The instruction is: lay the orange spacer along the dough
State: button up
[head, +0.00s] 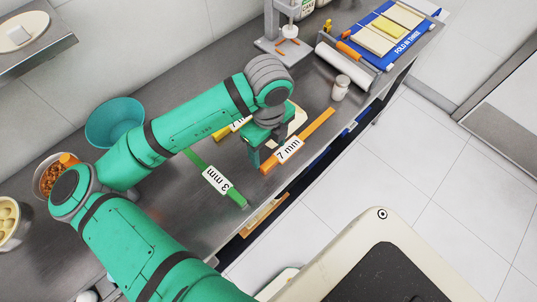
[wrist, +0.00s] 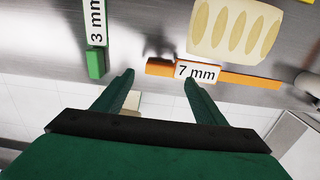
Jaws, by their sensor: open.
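An orange spacer (head: 318,125) with a white "7 mm" label lies on the steel counter near its front edge. It also shows in the wrist view (wrist: 250,80), close to the dough's edge and roughly parallel to it. The pale dough (wrist: 238,28) has oval marks on top; in the head view my gripper partly hides it (head: 299,117). My gripper (wrist: 159,80) is open and empty, near the left end of the front orange spacer. It points down in the head view (head: 262,150).
A green "3 mm" spacer (head: 237,198) lies left of my gripper. A teal bowl (head: 115,121) stands behind my arm.

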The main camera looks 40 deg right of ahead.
notch_tip(320, 180, up, 6)
jog(key=shift+r, duration=0.15)
dwell(0.7)
